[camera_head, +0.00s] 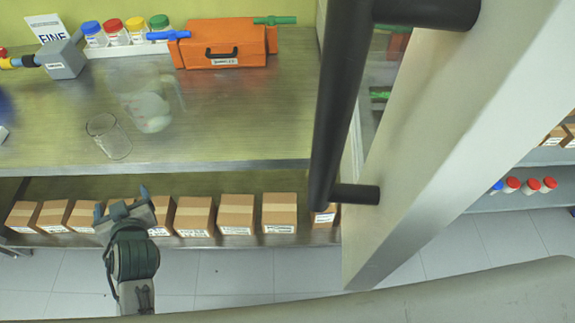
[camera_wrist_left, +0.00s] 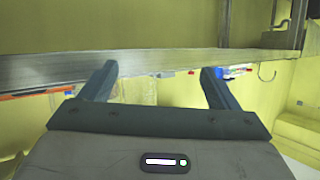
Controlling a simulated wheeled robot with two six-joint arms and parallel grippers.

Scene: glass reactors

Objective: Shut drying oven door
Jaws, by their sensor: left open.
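The drying oven door (camera_head: 455,130) is a large pale panel that fills the right of the head view, slanting close to the camera. Its long black bar handle (camera_head: 335,110) faces left, toward the bench. The door appears to stand open, but its hinge and the oven body cannot be made out. My left gripper (camera_head: 122,203) is low at the left, in front of the bench's lower shelf, well left of the handle and apart from it. Its open, empty fingers also show in the left wrist view (camera_wrist_left: 158,82). My right gripper is not in view.
A steel bench (camera_head: 220,120) carries glass beakers (camera_head: 110,137), an orange case (camera_head: 222,45) and capped jars (camera_head: 115,32). Several cardboard boxes (camera_head: 237,213) line the shelf below. Red- and blue-capped jars (camera_head: 530,186) stand on shelving at the far right. Tiled floor (camera_head: 240,270) is clear before the bench.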

